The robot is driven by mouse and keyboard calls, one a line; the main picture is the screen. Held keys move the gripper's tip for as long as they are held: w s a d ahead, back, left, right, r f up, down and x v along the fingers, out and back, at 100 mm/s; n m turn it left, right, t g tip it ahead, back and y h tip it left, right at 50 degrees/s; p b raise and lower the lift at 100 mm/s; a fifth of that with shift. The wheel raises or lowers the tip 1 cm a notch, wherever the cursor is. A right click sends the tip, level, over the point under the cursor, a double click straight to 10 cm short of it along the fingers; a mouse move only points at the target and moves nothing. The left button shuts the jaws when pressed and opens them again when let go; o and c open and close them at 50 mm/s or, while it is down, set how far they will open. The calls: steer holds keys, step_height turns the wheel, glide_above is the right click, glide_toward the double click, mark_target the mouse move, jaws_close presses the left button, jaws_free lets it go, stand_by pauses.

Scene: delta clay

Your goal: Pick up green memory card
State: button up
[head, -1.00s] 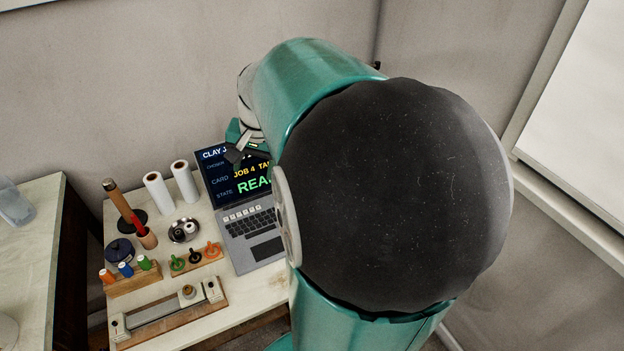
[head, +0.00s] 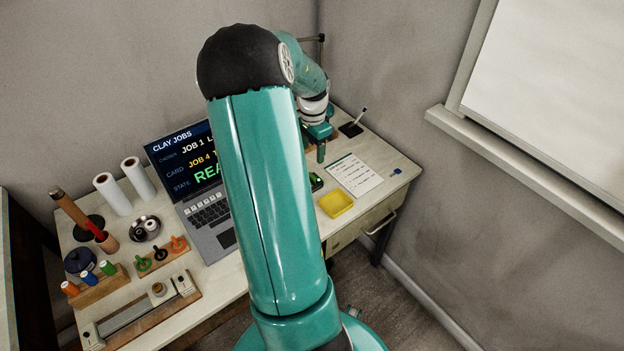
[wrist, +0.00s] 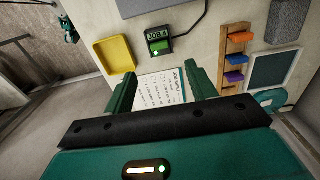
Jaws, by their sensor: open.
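A green card (wrist: 159,46) sits in a small black reader (wrist: 152,31) with a lit label that appears to read JOB 4, at the top middle of the wrist view. In the head view the reader (head: 316,182) shows small, right beside my arm. My gripper (wrist: 162,88) is open and empty, its two green fingers apart over the printed job sheet (wrist: 160,93). The reader lies beyond the fingertips. In the head view my gripper (head: 320,150) hangs above the right side of the desk, behind the reader.
A yellow tray (wrist: 115,55) is left of the reader. A wooden rack (wrist: 224,70) with orange, blue and purple cards stands right of it. A cable runs from the reader toward the laptop (head: 208,215). A wall borders the desk (head: 395,185) at the right.

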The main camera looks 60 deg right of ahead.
glide_above(311, 176)
steer(key=f, duration=0.5)
steer(key=shift+s+d, duration=0.1)
steer(key=shift+d, duration=0.15)
steer(key=f, duration=0.5)
steer(key=shift+a+f, duration=0.1)
steer(key=shift+a, duration=0.1)
steer(key=c, duration=1.1)
